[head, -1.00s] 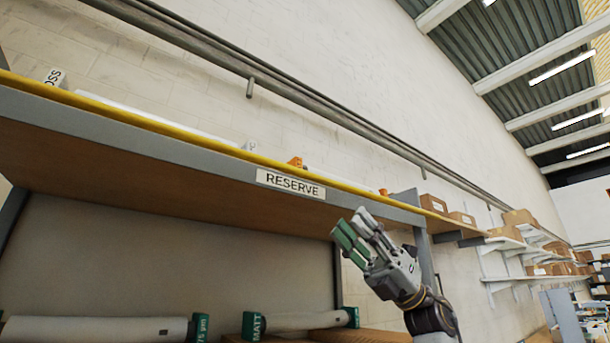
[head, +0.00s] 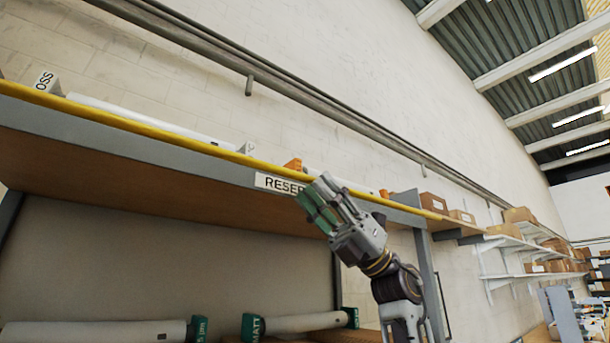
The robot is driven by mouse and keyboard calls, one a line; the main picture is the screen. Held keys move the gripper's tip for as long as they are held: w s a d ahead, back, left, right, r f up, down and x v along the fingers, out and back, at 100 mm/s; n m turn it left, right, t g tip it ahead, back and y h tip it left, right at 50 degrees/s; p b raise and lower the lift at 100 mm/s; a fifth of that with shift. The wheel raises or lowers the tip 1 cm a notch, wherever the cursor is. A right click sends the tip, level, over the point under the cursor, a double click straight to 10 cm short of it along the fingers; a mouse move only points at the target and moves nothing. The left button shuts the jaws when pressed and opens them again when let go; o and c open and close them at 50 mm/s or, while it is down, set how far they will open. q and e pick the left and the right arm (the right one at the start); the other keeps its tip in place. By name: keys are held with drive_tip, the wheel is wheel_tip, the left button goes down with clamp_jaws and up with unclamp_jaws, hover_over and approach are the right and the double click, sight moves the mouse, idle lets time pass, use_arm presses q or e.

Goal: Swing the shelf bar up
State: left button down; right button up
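The shelf bar is a long yellow bar (head: 150,131) running along the front edge of the upper shelf (head: 130,155), just above its grey front beam. My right gripper (head: 322,196) is raised in front of the beam, below the bar, and covers the right part of the RESERVE label (head: 272,183). Its green-padded fingers point up and to the left. I cannot tell whether they touch anything or how far apart they are. My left gripper is not in view.
White rolls (head: 150,119) lie on the upper shelf behind the bar, with orange pieces (head: 293,165) near the middle. Rolls with green ends (head: 270,324) lie on the lower shelf. Cardboard boxes (head: 433,203) stand to the right. A grey pipe (head: 290,91) runs along the wall above.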

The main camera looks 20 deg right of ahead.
sight(309, 183)
drive_tip(key=x, duration=0.3)
drive_tip(key=shift+s+a+r+p, duration=0.1)
drive_tip(key=shift+a+r+p, duration=0.2)
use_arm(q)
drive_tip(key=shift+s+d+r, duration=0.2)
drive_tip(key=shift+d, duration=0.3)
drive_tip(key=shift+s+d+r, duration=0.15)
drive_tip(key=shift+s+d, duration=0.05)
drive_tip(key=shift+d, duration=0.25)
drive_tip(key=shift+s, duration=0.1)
use_arm(e)
drive_tip(key=c, duration=0.4)
clamp_jaws()
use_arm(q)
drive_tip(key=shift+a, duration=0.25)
